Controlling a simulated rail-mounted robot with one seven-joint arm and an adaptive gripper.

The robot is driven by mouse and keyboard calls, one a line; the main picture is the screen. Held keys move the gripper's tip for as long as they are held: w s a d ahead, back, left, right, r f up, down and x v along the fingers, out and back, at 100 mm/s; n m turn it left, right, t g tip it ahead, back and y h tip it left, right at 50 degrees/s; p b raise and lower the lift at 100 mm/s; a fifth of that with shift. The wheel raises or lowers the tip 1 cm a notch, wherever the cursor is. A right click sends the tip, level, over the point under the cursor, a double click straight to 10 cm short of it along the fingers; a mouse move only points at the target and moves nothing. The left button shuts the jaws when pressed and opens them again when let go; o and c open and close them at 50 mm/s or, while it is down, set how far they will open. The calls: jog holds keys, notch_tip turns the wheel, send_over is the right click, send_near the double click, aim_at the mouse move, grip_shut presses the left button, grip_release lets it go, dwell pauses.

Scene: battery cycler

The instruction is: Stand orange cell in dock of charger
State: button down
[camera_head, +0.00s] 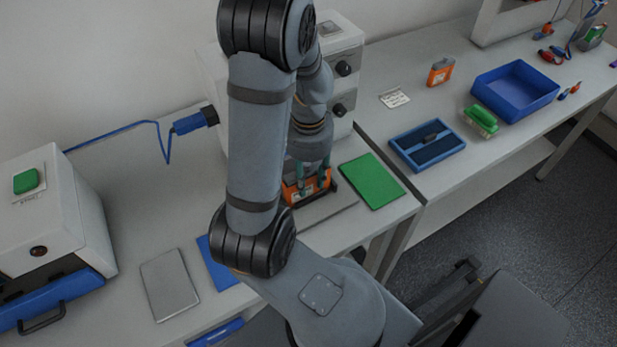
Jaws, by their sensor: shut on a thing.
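My gripper (312,180) has its teal fingers shut on an orange cell (291,193), low in front of a white unit with dark knobs (349,50), which looks like the charger. The held cell appears upright, with a pale label on its front. Dark edging (333,186) shows close beside the cell, probably part of the dock. My arm hides much of the unit and the dock area. I cannot tell whether the cell's bottom is seated or still above the base.
A green pad (371,181) lies just right of the held cell. A blue plug and cable (189,123) enter the unit's left side. A white machine (55,225) stands far left, near a grey plate (169,284). A blue bin (514,91) and blue tray (427,146) occupy the right bench.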

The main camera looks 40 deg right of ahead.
dwell(0.4)
jog(key=c, duration=1.2)
grip_release()
notch_tip(320, 180, up, 12)
jog(key=shift+r, duration=0.1)
notch_tip(320, 180, down, 12)
jog(key=shift+f, duration=0.15)
